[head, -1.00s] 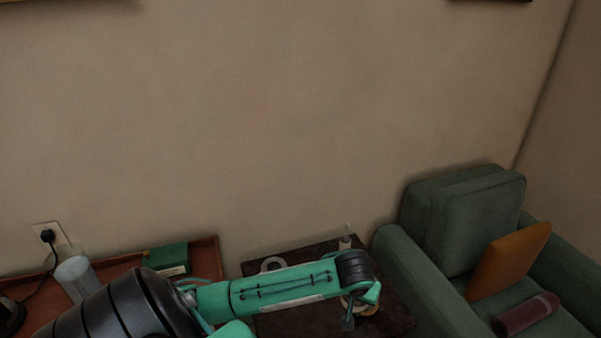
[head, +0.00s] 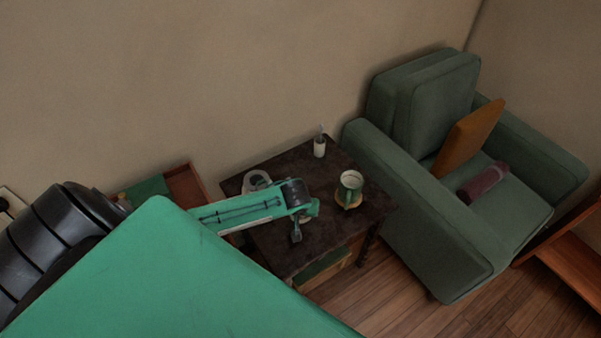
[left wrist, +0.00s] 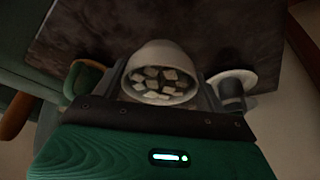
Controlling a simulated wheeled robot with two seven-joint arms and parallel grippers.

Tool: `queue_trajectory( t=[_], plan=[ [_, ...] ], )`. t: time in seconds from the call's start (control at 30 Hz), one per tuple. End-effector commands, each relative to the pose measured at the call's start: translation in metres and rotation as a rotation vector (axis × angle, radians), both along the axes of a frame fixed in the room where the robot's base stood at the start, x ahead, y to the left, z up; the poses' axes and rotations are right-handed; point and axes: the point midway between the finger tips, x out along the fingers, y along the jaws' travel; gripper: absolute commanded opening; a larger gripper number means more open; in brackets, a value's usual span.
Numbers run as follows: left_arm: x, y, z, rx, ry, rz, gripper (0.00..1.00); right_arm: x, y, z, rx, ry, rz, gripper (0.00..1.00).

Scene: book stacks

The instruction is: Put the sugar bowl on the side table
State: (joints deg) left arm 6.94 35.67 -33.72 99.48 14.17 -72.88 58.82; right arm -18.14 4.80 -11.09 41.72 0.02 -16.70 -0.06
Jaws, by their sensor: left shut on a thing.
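The sugar bowl (left wrist: 158,58) is white and holds pale sugar cubes. It sits between the fingers of my left gripper (left wrist: 160,92) in the left wrist view, above the dark top of the side table (left wrist: 215,32). I cannot tell whether its base touches the top. In the head view my left gripper (head: 298,228) is over the side table (head: 290,160), left of a green mug, and mostly hides the bowl. My right gripper is not in view.
On the side table stand the green mug (head: 350,186) on a saucer, a small white holder (head: 319,147) at the back and a white ringed object (head: 257,179) at the left. A green armchair (head: 432,180) stands close on the right. The table's front right is bare.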

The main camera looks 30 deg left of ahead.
Motion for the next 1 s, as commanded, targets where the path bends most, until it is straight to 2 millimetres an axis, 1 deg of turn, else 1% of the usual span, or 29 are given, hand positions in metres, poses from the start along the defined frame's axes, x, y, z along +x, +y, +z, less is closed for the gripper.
queue_trajectory(
  t=[0.03,0.1,0.27,0.4,0.5,0.67,0.87,0.9,0.97,1.0],
  plan=[
    [0.000,0.000,-0.008,0.000,0.001,0.000,0.43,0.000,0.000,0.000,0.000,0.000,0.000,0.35],
    [0.001,0.000,-0.016,-0.001,0.000,0.001,0.43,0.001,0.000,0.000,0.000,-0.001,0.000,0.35],
    [0.001,0.000,-0.029,0.000,-0.001,0.001,0.43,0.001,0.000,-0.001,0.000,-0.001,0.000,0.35],
    [0.001,0.000,-0.050,0.001,0.000,0.001,0.43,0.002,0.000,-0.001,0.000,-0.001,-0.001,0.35],
    [0.001,0.000,-0.059,-0.001,-0.001,0.001,0.43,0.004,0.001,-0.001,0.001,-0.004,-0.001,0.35],
    [0.001,0.000,-0.060,0.000,-0.002,0.001,0.43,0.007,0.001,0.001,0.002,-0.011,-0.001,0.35],
    [0.001,0.000,-0.062,-0.001,-0.001,0.001,0.43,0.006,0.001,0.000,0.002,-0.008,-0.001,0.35],
    [0.000,0.000,-0.063,-0.001,-0.001,0.001,0.75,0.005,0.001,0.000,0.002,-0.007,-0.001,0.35],
    [0.000,0.000,-0.063,-0.001,-0.001,0.001,0.86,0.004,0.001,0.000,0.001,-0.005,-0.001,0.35],
    [0.000,0.000,-0.063,-0.001,-0.001,0.001,0.94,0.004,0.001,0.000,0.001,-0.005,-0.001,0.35]
  ],
)
